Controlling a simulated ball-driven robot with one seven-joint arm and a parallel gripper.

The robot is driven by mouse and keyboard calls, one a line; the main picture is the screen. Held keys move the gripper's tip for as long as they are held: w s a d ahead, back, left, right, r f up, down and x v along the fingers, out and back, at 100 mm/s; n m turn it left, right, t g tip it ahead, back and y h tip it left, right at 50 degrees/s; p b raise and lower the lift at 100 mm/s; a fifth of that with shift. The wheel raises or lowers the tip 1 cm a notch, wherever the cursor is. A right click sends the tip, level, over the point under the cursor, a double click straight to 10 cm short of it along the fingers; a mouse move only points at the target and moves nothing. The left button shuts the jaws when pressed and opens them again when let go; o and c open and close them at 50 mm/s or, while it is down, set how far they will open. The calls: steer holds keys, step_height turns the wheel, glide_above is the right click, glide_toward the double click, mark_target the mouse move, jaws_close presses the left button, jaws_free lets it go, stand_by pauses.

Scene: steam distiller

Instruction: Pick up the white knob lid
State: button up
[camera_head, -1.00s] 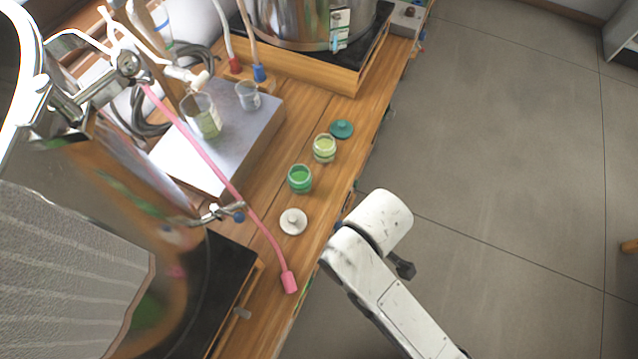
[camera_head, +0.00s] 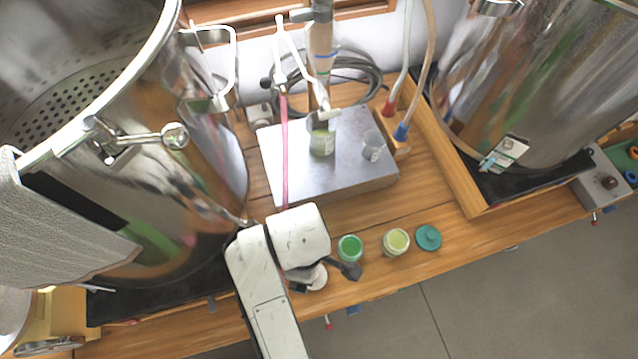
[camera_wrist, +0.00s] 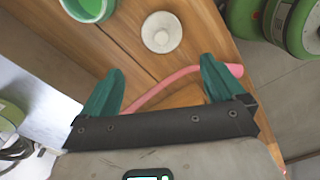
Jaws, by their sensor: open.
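The white knob lid (camera_wrist: 161,32) lies on the wooden bench, a round disc with a small knob in its middle. In the head view only part of the lid (camera_head: 318,278) shows beside my arm, which hides the rest. My gripper (camera_wrist: 161,82) is open and empty in the wrist view, its two green fingers spread apart. The lid lies ahead of the fingertips and between their lines, not touching them.
A pink hose (camera_wrist: 180,75) crosses the bench between the fingers. A green jar (camera_head: 350,247), a pale-green jar (camera_head: 395,241) and a teal lid (camera_head: 428,237) stand in a row right of the white lid. Large steel pots (camera_head: 200,150) flank a metal platform (camera_head: 350,182).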

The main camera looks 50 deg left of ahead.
mark_target(320, 278)
step_height(320, 278, down, 4)
steer(key=shift+r, duration=0.1)
steer(key=shift+s+d+f+p, duration=0.15)
steer(key=shift+f+p, duration=0.1)
steer(key=shift+f, duration=1.05)
steer(key=shift+d+f+p, duration=0.1)
steer(key=shift+f+p, duration=0.1)
steer(key=shift+f, duration=1.1)
steer(key=shift+c, duration=0.4)
steer(key=c, duration=1)
steer(key=shift+r, duration=0.1)
